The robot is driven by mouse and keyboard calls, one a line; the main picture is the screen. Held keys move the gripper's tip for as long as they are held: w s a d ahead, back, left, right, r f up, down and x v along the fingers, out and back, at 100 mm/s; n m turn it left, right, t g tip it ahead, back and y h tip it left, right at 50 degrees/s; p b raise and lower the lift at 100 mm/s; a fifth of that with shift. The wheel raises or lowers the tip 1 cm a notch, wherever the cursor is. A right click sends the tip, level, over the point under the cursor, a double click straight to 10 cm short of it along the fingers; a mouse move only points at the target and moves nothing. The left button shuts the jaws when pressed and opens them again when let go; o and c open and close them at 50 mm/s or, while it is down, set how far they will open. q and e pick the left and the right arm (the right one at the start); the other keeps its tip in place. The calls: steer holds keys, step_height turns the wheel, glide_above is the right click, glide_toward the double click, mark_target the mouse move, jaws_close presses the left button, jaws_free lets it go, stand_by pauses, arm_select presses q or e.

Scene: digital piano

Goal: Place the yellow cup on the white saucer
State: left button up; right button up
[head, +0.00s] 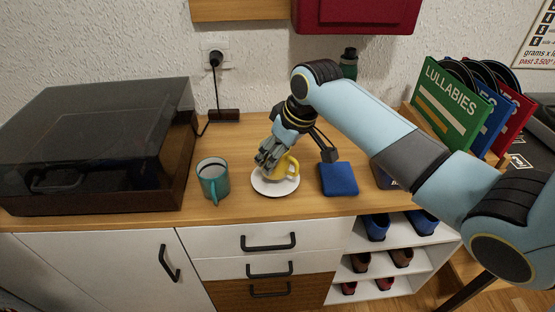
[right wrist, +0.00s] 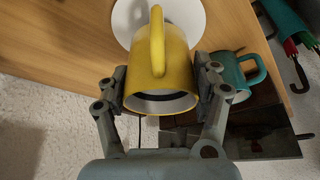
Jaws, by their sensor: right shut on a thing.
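The yellow cup (right wrist: 160,62) is between the two fingers of my right gripper (right wrist: 161,92), which is shut on it. In the head view the cup (head: 287,166) shows partly from behind the right gripper (head: 268,158), over the white saucer (head: 274,188). The saucer (right wrist: 196,17) lies beyond the cup in the right wrist view, partly hidden by it. I cannot tell if the cup touches the saucer. My left gripper is in neither view.
A turntable (head: 100,140) fills the left of the wooden top. Records (head: 460,102) stand at the right. The cabinet's front edge is close to the saucer.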

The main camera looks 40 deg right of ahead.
steer(key=shift+f, duration=1)
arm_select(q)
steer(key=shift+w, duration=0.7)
arm_select(e)
steer(key=shift+f, duration=0.15)
steer(key=o, duration=1.3)
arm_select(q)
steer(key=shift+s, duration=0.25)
arm_select(e)
steer(key=shift+o, duration=0.2)
